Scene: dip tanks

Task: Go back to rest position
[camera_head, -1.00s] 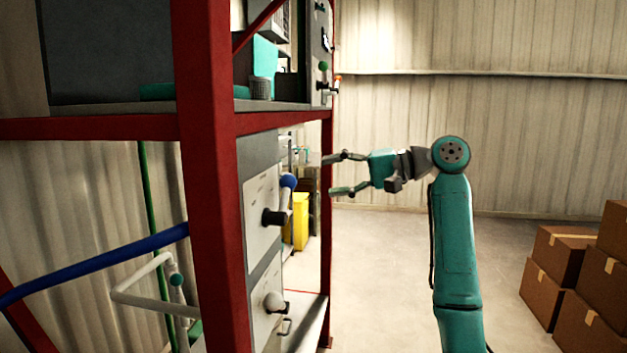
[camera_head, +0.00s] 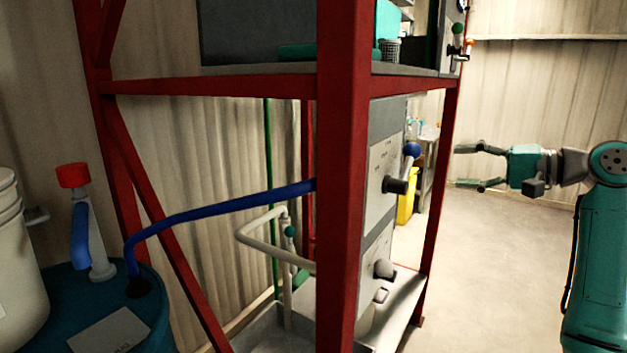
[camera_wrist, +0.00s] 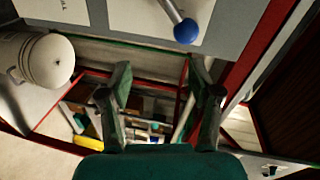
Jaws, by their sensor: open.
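My gripper (camera_head: 472,167) is open and empty at the right of the head view. Its fingers point left toward the red rack post, with a visible gap between them. In the wrist view my gripper (camera_wrist: 160,105) also shows with both fingers spread and nothing between them. A lever with a blue ball knob (camera_head: 412,150) is on the grey panel left of my gripper, apart from it. The blue knob also shows at the top of the wrist view (camera_wrist: 187,31).
A red metal rack (camera_head: 342,180) fills the middle. A blue barrel (camera_head: 150,300) with a blue hose (camera_head: 220,205) stands at the left beside a white container (camera_head: 18,260). A yellow bin (camera_head: 406,195) is behind the rack. Open floor (camera_head: 490,270) lies at the right.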

